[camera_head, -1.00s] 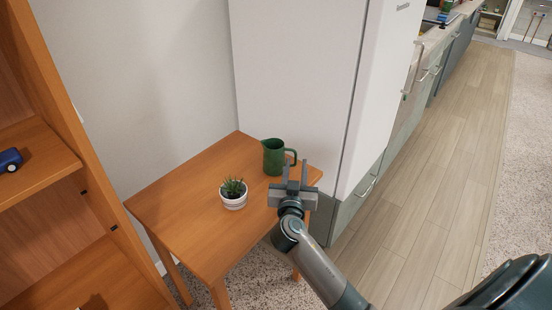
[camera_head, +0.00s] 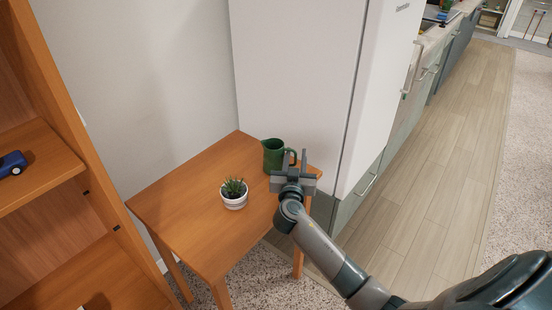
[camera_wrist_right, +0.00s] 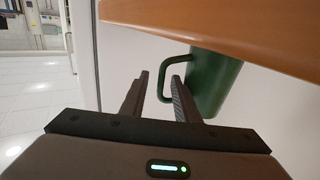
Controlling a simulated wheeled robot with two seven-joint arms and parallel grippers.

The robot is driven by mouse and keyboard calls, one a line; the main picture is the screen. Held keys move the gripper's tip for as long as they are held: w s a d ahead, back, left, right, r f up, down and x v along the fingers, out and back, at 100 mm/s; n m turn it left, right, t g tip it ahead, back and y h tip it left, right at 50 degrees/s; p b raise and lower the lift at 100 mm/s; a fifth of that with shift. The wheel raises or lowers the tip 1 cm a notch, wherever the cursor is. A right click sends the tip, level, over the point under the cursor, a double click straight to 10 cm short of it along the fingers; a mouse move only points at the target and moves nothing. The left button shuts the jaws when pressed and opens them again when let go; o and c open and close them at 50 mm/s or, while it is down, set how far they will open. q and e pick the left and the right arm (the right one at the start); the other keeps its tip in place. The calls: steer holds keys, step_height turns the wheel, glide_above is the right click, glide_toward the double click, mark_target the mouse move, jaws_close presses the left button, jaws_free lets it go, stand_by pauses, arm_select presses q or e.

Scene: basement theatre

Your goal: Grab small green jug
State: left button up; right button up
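A small green jug (camera_head: 272,155) stands upright on the wooden side table (camera_head: 190,205), near its far corner by the white cabinet. In the right wrist view the jug (camera_wrist_right: 214,80) shows at the right, with its handle facing the fingers. My right gripper (camera_head: 294,158) is open, just right of the jug in the head view. In the right wrist view its fingers (camera_wrist_right: 157,88) are apart, and the handle (camera_wrist_right: 176,82) appears around their tips; I cannot tell whether they touch it. My left gripper is not in view.
A small potted plant (camera_head: 234,194) stands on the table in front of the jug. A tall white cabinet (camera_head: 295,75) rises behind the table. A wooden shelf (camera_head: 45,165) with a blue toy car (camera_head: 12,164) stands at the left.

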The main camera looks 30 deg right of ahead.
stand_by(0.3)
jaws_close()
stand_by(1.3)
